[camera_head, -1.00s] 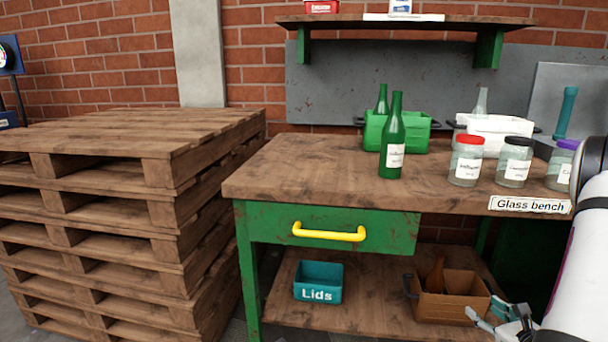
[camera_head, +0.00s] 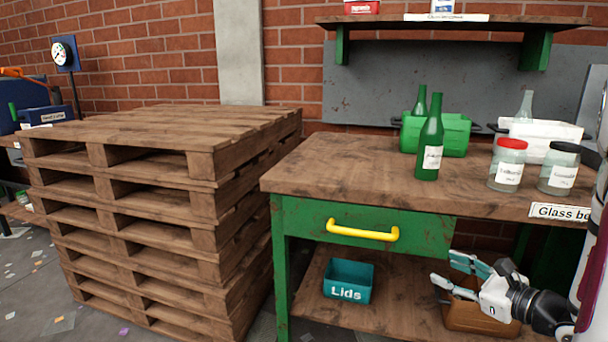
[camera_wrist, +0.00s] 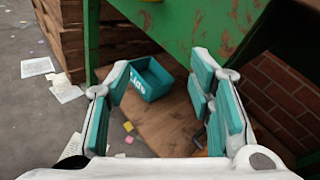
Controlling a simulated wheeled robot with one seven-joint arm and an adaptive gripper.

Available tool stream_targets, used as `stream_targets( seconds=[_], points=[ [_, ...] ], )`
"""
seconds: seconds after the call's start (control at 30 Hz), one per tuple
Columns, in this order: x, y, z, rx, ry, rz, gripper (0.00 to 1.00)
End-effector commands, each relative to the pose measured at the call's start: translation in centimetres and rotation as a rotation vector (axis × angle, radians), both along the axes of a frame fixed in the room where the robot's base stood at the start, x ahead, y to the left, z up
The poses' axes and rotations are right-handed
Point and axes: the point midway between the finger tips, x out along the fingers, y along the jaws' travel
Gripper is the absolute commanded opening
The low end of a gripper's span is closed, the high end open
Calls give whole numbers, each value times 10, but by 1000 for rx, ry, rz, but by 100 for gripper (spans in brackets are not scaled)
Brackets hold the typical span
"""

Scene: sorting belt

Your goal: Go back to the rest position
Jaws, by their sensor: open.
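My gripper (camera_head: 459,277) is open and empty at the lower right of the head view, in front of the bench's lower shelf. Its teal-padded fingers are spread apart. In the wrist view my gripper (camera_wrist: 163,105) points down toward the lower shelf (camera_wrist: 160,118), with nothing between the fingers. The teal Lids bin (camera_head: 348,281) stands on that shelf, left of my gripper; it also shows beyond the fingers in the wrist view (camera_wrist: 152,80). My gripper partly hides a brown box (camera_head: 470,318) on the shelf.
The glass bench (camera_head: 340,164) carries a green bottle (camera_head: 430,140), a green crate (camera_head: 455,135), a white crate (camera_head: 545,135) and jars (camera_head: 507,165). Its drawer has a yellow handle (camera_head: 362,233). Stacked pallets (camera_head: 150,190) stand to the left. Open floor (camera_head: 40,290) lies farther left.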

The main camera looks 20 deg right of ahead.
Motion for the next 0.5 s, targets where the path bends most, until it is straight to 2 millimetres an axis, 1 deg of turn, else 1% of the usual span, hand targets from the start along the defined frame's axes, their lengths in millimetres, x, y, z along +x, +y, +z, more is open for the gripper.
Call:
stream_targets(
  seconds=[0.03,0.07,0.1,0.17,0.2,0.23,0.27,0.3,0.37,0.4,0.47,0.5],
  points=[
    [8,30,20,-34,-16,101,48],
    [10,49,30,-55,-21,165,48],
    [11,74,42,-83,-29,252,48],
    [8,113,60,-131,-38,384,48],
    [4,138,70,-165,-43,474,48],
    [-1,157,77,-193,-47,543,48],
    [-7,176,84,-223,-50,613,48],
    [-17,200,91,-263,-53,705,48],
    [-35,232,101,-329,-55,840,48],
    [-48,251,105,-374,-55,927,48],
    [-71,276,110,-448,-54,1057,48],
    [-87,291,112,-501,-52,1140,48]
  ],
)
